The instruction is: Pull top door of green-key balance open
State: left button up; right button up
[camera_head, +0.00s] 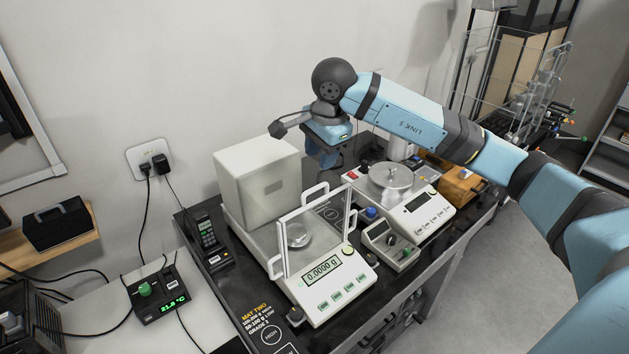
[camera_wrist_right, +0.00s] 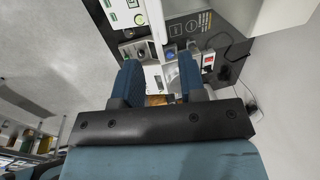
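The green-key balance (camera_head: 330,287) is white, with green keys and a display reading 0.0000 g. Its glass draft shield with white frames stands in front of a large white housing (camera_head: 258,180). A white handle (camera_head: 315,189) rises at the top of the shield, and another shows low at its left side. A small pan is visible through the glass. In the right wrist view the balance's keys (camera_wrist_right: 119,17) are at upper left. My right gripper (camera_head: 329,160) is behind and above the shield, pointing down, apart from the handle. Its fingers (camera_wrist_right: 160,82) are spread and empty. My left gripper is out of view.
A second balance (camera_head: 420,205) with a round pan stands to the right. A small control box (camera_head: 388,243) sits between them. A black handset (camera_head: 208,240) and a temperature display (camera_head: 160,297) are at left. The wall is close behind.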

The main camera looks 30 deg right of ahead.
aim_at(314, 188)
jog(key=f, duration=0.3)
jog(key=w+f+p, duration=0.1)
jog(key=f, duration=0.2)
jog(key=w+f, duration=0.1)
jog(key=f, duration=0.2)
jog(key=shift+a+f, duration=0.1)
jog(key=shift+s, duration=0.1)
grip_shut()
